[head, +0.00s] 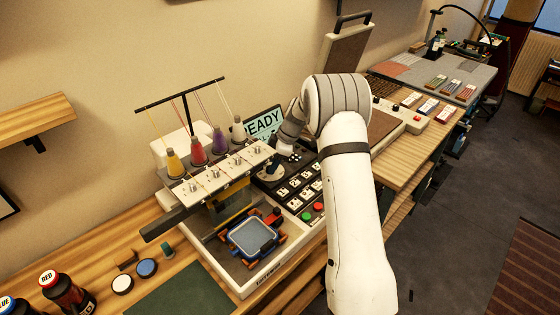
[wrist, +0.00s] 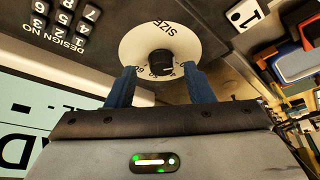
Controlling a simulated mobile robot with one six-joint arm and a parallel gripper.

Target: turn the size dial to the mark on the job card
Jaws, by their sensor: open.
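The size dial (wrist: 135,45) fills the upper middle of the wrist view. It is a white disc lettered SIZE, with a black knob (wrist: 160,62) at its centre. My gripper (wrist: 160,76) is open, its two blue fingers apart on either side of the knob's near side. I cannot tell whether either finger touches it. The fingers and palm hide part of the disc's scale, so the setting is not readable. In the head view my gripper (head: 271,170) is down at the machine's control panel, over the dial. I cannot make out the job card for certain.
The screen (head: 262,124) reading READY stands behind my gripper. A keypad (head: 295,186) with green and red buttons lies to its right. Thread cones (head: 197,151) stand on the machine at left, above a blue hoop frame (head: 251,236). A white plate marked 1 (wrist: 243,15) is near the dial.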

